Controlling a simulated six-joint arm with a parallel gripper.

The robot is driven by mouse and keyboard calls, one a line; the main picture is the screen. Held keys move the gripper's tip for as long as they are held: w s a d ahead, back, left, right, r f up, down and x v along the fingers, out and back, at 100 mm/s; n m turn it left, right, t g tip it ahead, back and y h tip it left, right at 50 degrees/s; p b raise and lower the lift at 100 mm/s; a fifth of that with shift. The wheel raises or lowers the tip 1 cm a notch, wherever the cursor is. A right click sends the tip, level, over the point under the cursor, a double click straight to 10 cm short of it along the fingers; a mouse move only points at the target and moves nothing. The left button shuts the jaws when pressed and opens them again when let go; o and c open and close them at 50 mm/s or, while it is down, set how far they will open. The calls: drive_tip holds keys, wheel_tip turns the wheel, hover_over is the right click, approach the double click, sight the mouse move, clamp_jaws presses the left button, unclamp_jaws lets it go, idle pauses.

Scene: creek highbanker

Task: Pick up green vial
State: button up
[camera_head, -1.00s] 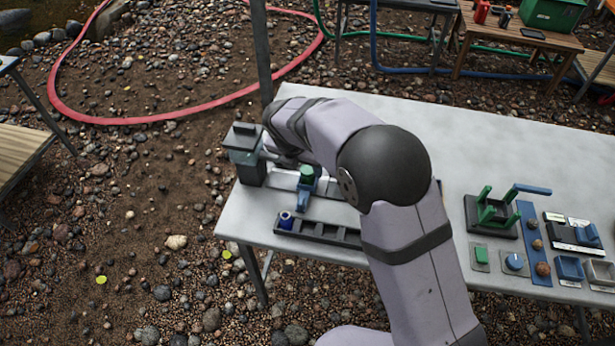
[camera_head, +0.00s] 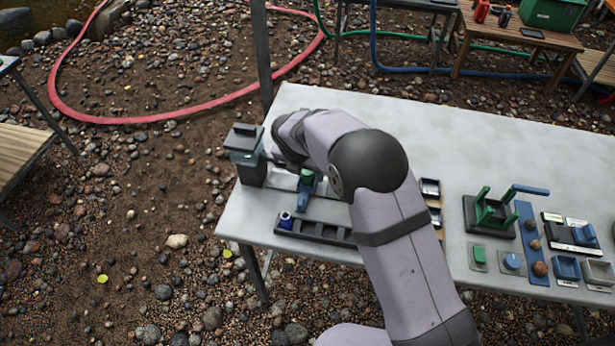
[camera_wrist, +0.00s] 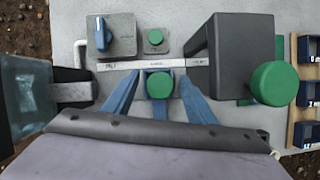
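The green vial (camera_wrist: 159,84) shows as a round green top in the middle of the wrist view, standing in or at a small blue piece. The green top also shows in the head view (camera_head: 306,175), left of my arm. The vial's lower body is hidden from above.
A dark box with a large green knob (camera_wrist: 275,84) stands close to the right. A teal clear-walled box (camera_wrist: 22,88) stands at the left. A dark rack (camera_head: 325,230) with a blue vial (camera_head: 286,220) lies in front. Compartment trays (camera_wrist: 304,90) lie right.

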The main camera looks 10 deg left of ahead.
drive_tip(key=c, duration=1.1)
drive_tip(key=shift+r, duration=0.15)
wheel_tip(320, 180, up, 10)
drive_tip(key=shift+f+b, duration=0.1)
drive_tip(key=shift+b, duration=0.2)
